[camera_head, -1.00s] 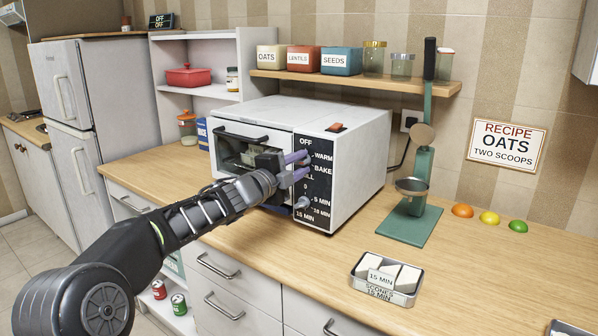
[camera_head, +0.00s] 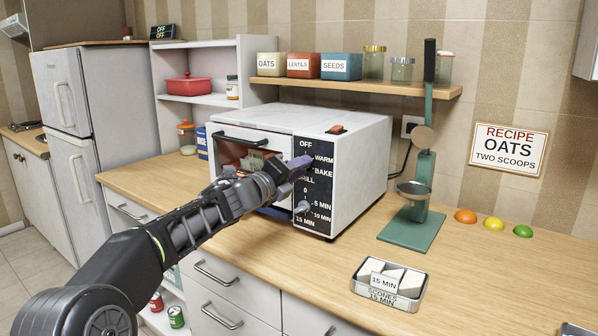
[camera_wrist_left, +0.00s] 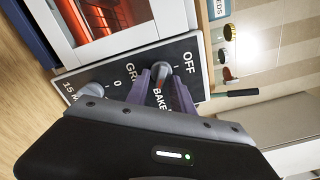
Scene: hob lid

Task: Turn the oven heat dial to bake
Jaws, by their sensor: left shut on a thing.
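The white oven (camera_head: 345,165) stands on the counter with a black panel (camera_head: 318,222) on its front right. The panel reads OFF, WARM, BAKE and GRILL around the upper heat dial. My left gripper (camera_head: 300,165) is at this dial and hides it in the head view. In the left wrist view my purple fingers (camera_wrist_left: 161,84) are shut on the grey heat dial (camera_wrist_left: 161,70). BAKE shows between the fingers; OFF is to the right and WARM is hidden. Which mark the dial points at is unclear. The oven window (camera_wrist_left: 100,15) glows orange-red. My right gripper is out of view.
The lower timer dial (camera_head: 303,207) sits below on the panel and shows in the left wrist view (camera_wrist_left: 94,89). A green scale (camera_head: 413,225) and a scone tin (camera_head: 388,298) stand right of the oven. The counter between them is clear.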

